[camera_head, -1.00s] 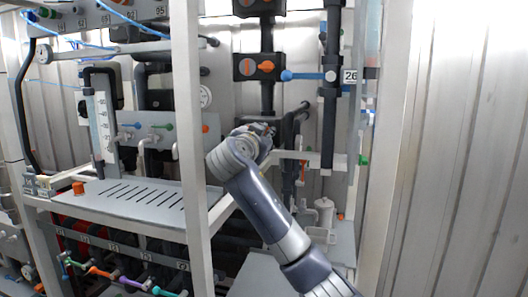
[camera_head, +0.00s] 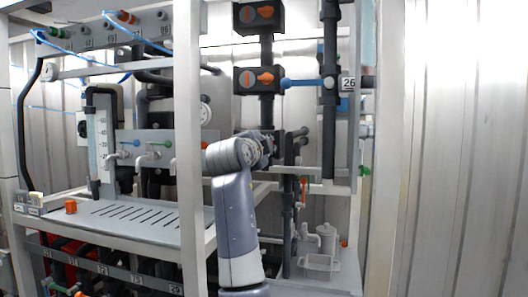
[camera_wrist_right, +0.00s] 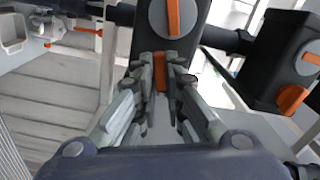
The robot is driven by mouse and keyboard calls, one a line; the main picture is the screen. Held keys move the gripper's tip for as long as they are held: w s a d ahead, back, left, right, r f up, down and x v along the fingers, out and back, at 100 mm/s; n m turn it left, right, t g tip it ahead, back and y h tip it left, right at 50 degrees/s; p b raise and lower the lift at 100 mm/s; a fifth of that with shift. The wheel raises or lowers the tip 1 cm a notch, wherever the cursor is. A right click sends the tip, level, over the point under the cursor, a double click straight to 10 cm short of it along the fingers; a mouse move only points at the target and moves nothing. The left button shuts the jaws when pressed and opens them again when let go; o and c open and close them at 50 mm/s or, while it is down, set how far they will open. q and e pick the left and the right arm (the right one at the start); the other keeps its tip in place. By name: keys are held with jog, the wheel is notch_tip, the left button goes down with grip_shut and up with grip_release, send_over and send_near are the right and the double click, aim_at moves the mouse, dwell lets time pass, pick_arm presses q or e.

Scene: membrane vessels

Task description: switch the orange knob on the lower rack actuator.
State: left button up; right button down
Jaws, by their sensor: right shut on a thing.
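The lower rack actuator is a black box (camera_wrist_right: 147,35) with a grey disc crossed by an orange bar (camera_wrist_right: 173,17). In the right wrist view its orange knob (camera_wrist_right: 160,72) stands between the fingers of my right gripper (camera_wrist_right: 161,75), which is shut on it. In the head view my right gripper (camera_head: 266,148) is in front of this actuator and hides most of it, with the knob out of sight. Two similar actuators with orange knobs sit above, a middle one (camera_head: 258,80) and a top one (camera_head: 258,17). My left gripper is not in view.
A blue lever (camera_head: 303,84) and a dark vertical pipe (camera_head: 329,120) stand right of the actuators. A white rack post (camera_head: 188,150) rises left of my right arm. A slotted shelf (camera_head: 130,218) lies at left. The wall at right is bare.

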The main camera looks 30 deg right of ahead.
jog(key=shift+f+m, duration=0.15)
jog(key=shift+m, duration=1.45)
jog(key=c, duration=1.7)
grip_release()
jog(key=shift+d, duration=0.1)
jog(key=v, duration=1.2)
